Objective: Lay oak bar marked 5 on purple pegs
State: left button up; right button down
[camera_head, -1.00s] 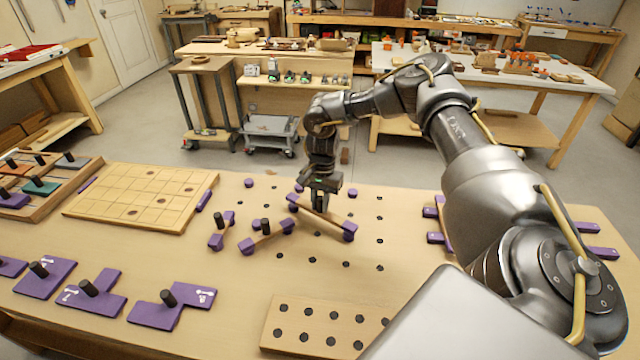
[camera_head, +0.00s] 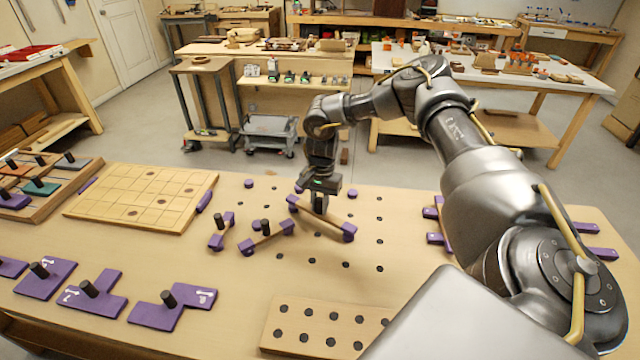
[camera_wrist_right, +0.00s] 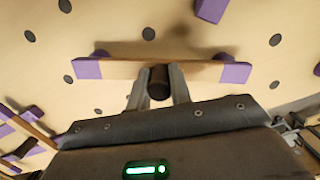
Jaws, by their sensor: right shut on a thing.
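My right gripper (camera_head: 320,201) is shut on the dark knob of an oak bar (camera_head: 326,219) with purple ends. In the right wrist view the knob (camera_wrist_right: 159,82) sits between the fingers, and the bar (camera_wrist_right: 120,69) runs across with a purple block at each end. My left gripper is out of view.
Purple discs (camera_head: 249,183) (camera_head: 352,193) stand on the bench among dark holes. A gridded board (camera_head: 140,196) is at left, purple knobbed plates (camera_head: 172,305) at front left, and a holed oak board (camera_head: 322,328) at front. Purple-ended pieces lie right, partly behind my arm.

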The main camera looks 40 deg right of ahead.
jog(key=shift+f, duration=0.65)
dwell(0.7)
dwell(1.1)
jog(key=c, duration=0.8)
grip_release()
jog(key=shift+r, duration=0.1)
notch_tip(320, 180, up, 8)
jog(key=p, duration=0.7)
jog(key=shift+p, duration=0.3)
